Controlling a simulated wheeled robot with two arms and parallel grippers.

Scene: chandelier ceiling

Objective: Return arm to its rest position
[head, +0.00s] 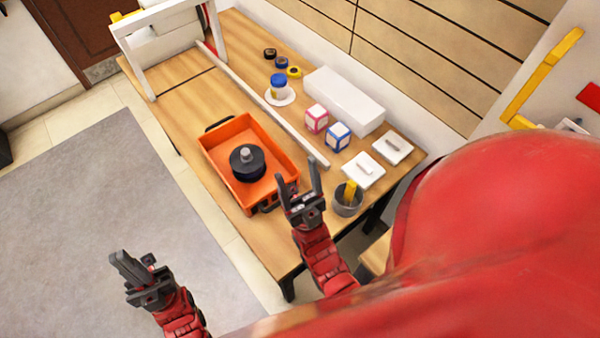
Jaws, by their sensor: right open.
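My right gripper (298,175) is raised in front of the table's near edge in the head view. Its two fingers are spread and nothing is between them. It overlaps the near right corner of an orange tray (213,157) in the picture; I cannot tell how far apart they are. My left gripper (124,265) is at the lower left, away from the table, in front of the grey carpet. Its fingers look close together, but their gap is unclear from this angle, and no held object shows.
The wooden table (205,100) carries the orange tray with a dark round object (247,165) inside. A grey cup (347,203) stands close to my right gripper. White pads (363,170), small boxes and a long white box (343,100) lie behind. The grey carpet (70,200) is clear.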

